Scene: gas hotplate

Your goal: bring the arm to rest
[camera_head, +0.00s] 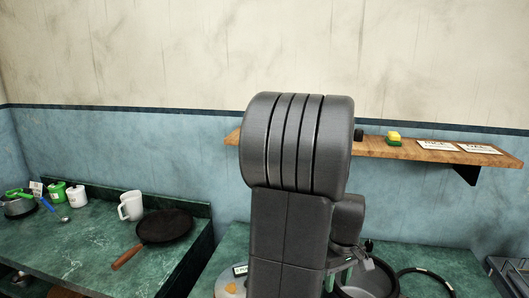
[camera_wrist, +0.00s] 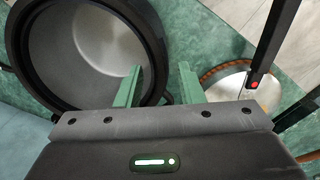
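A green part of my gripper (camera_head: 340,276) shows low behind the arm, next to the pot (camera_head: 364,282).
A round pale item with an orange-brown rim (camera_wrist: 240,88) lies right of the fingers. A frying pan (camera_head: 165,226) and white mug (camera_head: 131,206) stand on the left counter (camera_head: 100,245).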

